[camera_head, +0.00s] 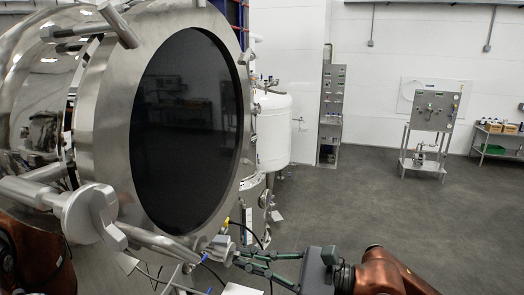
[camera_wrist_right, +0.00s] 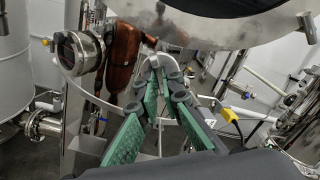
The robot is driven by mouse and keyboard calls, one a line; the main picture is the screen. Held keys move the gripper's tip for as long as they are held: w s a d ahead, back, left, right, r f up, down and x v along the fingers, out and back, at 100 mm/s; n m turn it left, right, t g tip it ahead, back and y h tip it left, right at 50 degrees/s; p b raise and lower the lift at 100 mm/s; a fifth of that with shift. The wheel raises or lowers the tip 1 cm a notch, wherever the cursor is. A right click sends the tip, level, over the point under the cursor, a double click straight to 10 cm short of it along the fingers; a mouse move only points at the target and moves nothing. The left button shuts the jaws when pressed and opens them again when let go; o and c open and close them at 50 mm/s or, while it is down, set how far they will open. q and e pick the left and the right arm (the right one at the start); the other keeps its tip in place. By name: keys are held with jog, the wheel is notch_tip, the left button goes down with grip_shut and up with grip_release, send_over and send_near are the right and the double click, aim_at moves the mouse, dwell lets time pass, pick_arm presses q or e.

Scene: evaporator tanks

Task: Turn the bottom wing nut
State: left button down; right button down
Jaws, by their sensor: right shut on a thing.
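The large steel tank (camera_head: 115,95) with a round dark glass door (camera_head: 188,130) fills the left of the head view. The bottom wing nut (camera_head: 220,247) is a grey metal piece at the lower rim of the door. My right gripper (camera_head: 240,258) comes in from the right, with its green fingers closed on the wing nut. In the right wrist view, the fingers (camera_wrist_right: 160,68) converge just under the tank's rim, and they hide most of the nut. My left gripper is not visible; part of my brown left arm shows at the lower left of the head view.
A big clamp with a round grey knob (camera_head: 90,213) sticks out at the tank's lower left. Hoses and cables hang below the door near my right gripper. A white tank (camera_head: 273,130) stands behind.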

jog(key=shift+f+n+b, duration=0.15)
jog(key=shift+n+b, duration=0.35)
jog(key=shift+b, duration=0.45)
jog(key=shift+n+b, duration=0.5)
jog(key=shift+b, duration=0.15)
jog(key=shift+r, duration=0.2)
